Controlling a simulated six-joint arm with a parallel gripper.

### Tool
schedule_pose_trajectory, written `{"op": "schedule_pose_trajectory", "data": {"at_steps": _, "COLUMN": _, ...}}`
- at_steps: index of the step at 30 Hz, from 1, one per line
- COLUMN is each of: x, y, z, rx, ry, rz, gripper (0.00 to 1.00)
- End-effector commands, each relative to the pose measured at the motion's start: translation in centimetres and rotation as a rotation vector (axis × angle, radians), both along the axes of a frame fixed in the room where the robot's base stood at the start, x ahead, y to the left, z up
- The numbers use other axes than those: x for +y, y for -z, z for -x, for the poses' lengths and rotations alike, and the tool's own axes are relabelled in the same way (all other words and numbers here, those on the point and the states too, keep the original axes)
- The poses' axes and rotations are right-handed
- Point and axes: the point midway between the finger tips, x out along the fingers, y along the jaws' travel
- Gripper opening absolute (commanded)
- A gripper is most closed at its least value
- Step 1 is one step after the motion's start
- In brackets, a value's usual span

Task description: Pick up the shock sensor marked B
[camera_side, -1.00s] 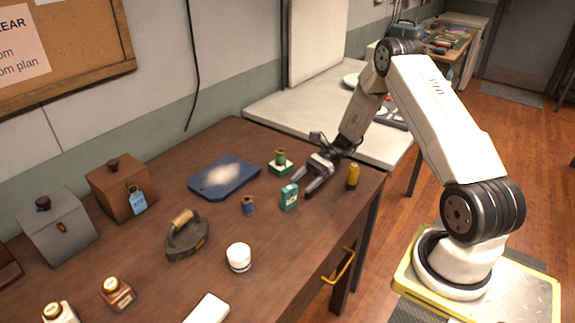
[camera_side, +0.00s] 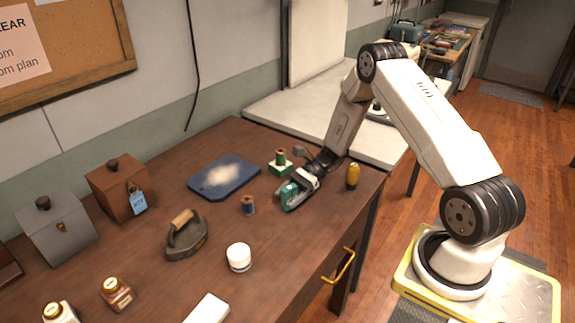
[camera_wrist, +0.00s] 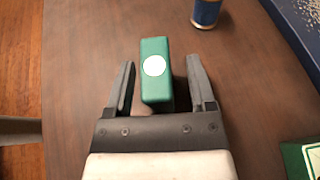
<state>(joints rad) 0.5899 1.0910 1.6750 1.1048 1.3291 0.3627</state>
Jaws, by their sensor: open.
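A small green box (camera_side: 287,198) stands upright on the brown table; it fits the shock sensor, but I can read no letter B on it. The wrist view shows the green box (camera_wrist: 158,92) from above, with a plain white disc on its top. My gripper (camera_side: 294,192) is down at table level around the box. In the wrist view my gripper (camera_wrist: 159,66) has one dark finger on each side of it, with gaps visible, wider on the right. The fingers are open. In the side view they hide part of the box.
A blue spool (camera_side: 248,205) stands left of the box. A blue pad (camera_side: 212,184) and a flat iron (camera_side: 186,238) lie farther left.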

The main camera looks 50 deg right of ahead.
Motion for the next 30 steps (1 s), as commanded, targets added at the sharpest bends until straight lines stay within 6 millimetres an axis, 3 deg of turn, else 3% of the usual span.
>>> {"op": "schedule_pose_trajectory", "data": {"at_steps": 12, "x": -0.03, "y": 0.00, "z": 0.01, "rx": 0.000, "ry": 0.000, "rz": 0.000, "gripper": 0.71}}
{"op": "schedule_pose_trajectory", "data": {"at_steps": 13, "x": -0.03, "y": 0.00, "z": 0.01, "rx": 0.000, "ry": 0.000, "rz": 0.000, "gripper": 0.67}}
{"op": "schedule_pose_trajectory", "data": {"at_steps": 14, "x": -0.04, "y": -0.01, "z": 0.01, "rx": 0.000, "ry": 0.000, "rz": 0.000, "gripper": 0.58}}
{"op": "schedule_pose_trajectory", "data": {"at_steps": 19, "x": -0.04, "y": -0.02, "z": 0.00, "rx": 0.000, "ry": 0.000, "rz": 0.000, "gripper": 0.04}}
{"op": "schedule_pose_trajectory", "data": {"at_steps": 20, "x": -0.04, "y": -0.02, "z": 0.00, "rx": 0.000, "ry": 0.000, "rz": 0.000, "gripper": 0.00}}
{"op": "schedule_pose_trajectory", "data": {"at_steps": 30, "x": -0.04, "y": -0.06, "z": -0.01, "rx": 0.000, "ry": 0.001, "rz": 0.000, "gripper": 0.00}}
